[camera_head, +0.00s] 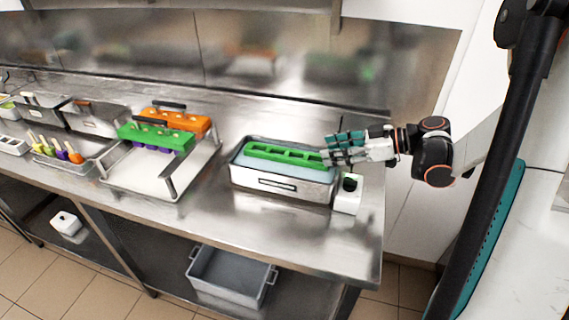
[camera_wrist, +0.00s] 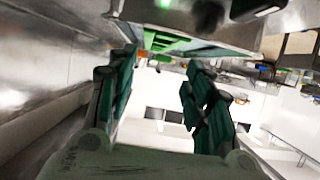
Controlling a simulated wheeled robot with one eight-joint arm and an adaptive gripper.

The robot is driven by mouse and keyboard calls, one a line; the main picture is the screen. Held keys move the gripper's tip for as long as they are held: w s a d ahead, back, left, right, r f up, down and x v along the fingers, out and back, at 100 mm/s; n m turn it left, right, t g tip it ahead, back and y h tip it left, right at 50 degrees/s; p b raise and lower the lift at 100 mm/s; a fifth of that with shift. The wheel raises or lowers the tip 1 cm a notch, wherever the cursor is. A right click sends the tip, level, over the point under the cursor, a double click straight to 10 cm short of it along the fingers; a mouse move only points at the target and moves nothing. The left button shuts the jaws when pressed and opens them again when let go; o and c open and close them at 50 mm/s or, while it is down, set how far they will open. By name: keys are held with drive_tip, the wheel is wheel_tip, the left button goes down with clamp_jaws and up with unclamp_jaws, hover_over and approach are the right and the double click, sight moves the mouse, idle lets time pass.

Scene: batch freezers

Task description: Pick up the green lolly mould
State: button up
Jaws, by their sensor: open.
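A long green lolly mould (camera_head: 283,154) with a row of openings sits in a metal bath (camera_head: 283,186) of pale liquid on the right part of the steel counter. My gripper (camera_head: 327,149) is at the mould's right end, its teal-padded fingers pointing left. In the wrist view my gripper (camera_wrist: 160,88) is open, and part of the green mould (camera_wrist: 163,40) shows beyond and between the fingers. Nothing is seen held. I cannot tell whether a finger touches the mould. Another green mould (camera_head: 156,137) is on a metal rack to the left.
An orange mould (camera_head: 182,121) is behind the green one on the rack (camera_head: 137,187). A small white device (camera_head: 348,196) stands against the bath's right end. Trays and colourful lollies (camera_head: 57,152) are at far left. A grey bin (camera_head: 230,277) is on the lower shelf. The counter's front right is clear.

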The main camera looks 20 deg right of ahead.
drive_tip(key=b, duration=0.1)
approach(289, 154)
drive_tip(key=x, duration=0.2)
drive_tip(key=shift+w+a+f, duration=0.1)
drive_tip(key=shift+f, duration=0.25)
drive_tip(key=shift+b+x, duration=1.35)
drive_tip(key=shift+x, duration=1.65)
drive_tip(key=shift+r, duration=0.25)
drive_tip(key=c, duration=0.9)
